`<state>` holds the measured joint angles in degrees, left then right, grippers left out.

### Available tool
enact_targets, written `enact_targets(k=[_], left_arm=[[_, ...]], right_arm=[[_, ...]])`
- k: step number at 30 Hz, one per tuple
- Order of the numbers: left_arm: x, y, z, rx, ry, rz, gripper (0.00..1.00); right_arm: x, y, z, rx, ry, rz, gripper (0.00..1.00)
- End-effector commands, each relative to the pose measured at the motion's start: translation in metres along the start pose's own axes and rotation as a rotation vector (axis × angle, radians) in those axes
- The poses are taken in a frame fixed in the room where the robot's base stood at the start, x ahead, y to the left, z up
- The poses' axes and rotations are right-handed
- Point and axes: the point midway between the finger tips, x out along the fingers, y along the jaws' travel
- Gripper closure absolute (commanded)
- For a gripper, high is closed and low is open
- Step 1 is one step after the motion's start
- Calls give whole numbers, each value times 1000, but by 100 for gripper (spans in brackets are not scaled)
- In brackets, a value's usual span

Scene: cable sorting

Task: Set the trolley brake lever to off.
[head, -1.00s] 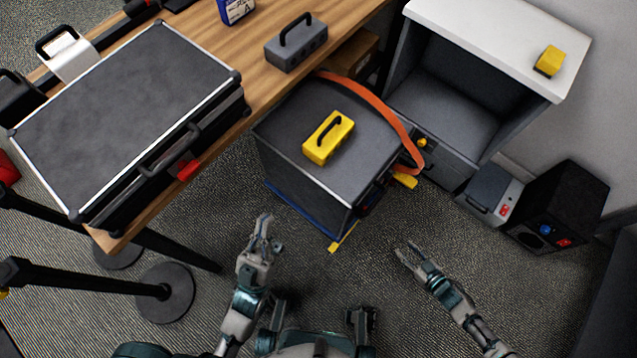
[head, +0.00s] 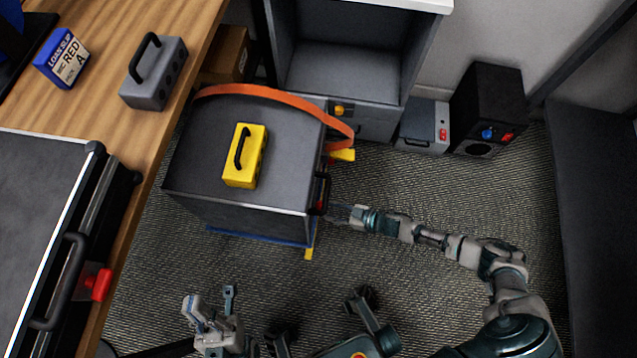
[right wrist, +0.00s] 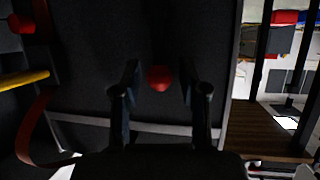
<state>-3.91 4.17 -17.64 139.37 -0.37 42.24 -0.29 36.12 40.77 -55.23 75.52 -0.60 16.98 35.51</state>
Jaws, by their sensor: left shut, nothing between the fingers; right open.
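A dark case (head: 240,195) stands on a low blue trolley base (head: 255,238), whose front corner has a yellow piece (head: 309,254). A yellow bar (head: 343,155) sticks out from its right side. I cannot tell surely which part is the brake lever. My right gripper (head: 332,212) is open beside the case's right side. In the right wrist view a red knob (right wrist: 160,78) appears between the open fingers, not gripped. A yellow bar (right wrist: 24,78) shows at the left there. My left gripper (head: 208,303) is shut and empty, low over the carpet before the case.
A yellow box (head: 245,155) and an orange strap (head: 280,96) lie on the case. The wooden table (head: 150,140) is at left. A grey cabinet (head: 345,60) and a black speaker (head: 488,108) stand behind.

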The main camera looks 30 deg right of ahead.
Motion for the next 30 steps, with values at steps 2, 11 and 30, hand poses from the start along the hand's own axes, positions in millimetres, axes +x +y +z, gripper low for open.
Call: enact_targets(k=[2, 11, 30], left_arm=[[-4, -2, 9, 0, -4, 0, 100], [3, -6, 8, -1, 36, 8, 100], [4, -3, 12, 0, 34, 12, 100]], right_arm=[[16, -2, 5, 4, -3, -2, 57], [44, -2, -1, -5, -5, 2, 57], [43, 0, -1, -3, -2, 3, 100]])
